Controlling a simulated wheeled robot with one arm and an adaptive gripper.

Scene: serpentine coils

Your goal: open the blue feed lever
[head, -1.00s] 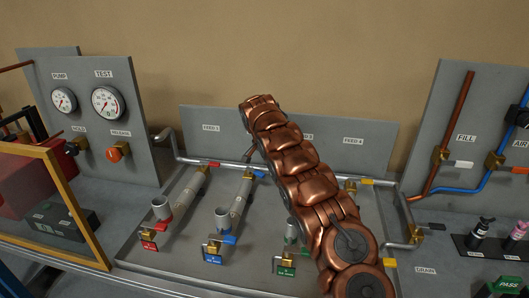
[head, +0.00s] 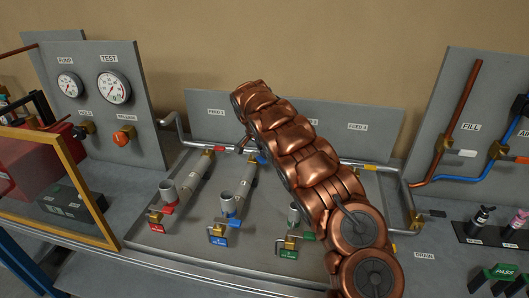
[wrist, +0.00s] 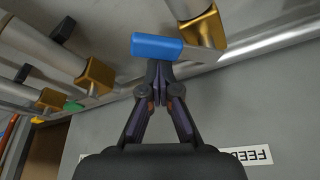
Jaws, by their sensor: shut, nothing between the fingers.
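The blue feed lever (wrist: 157,46) is large at the top middle of the wrist view, joined by a silver bar to a brass valve (wrist: 202,28). It lies crosswise to the valve's own pipe. In the head view a piece of the blue lever (head: 261,159) shows beside my arm, on the second branch from the left. My gripper (wrist: 160,76) is shut and empty, its fingertips right at the lever's lower edge in the wrist view. I cannot tell whether they touch it. In the head view my copper arm hides most of the gripper.
A silver header pipe (wrist: 262,48) runs close by. A grey back panel (head: 285,108) with feed labels stands behind. A framed clear guard (head: 60,190) stands at left.

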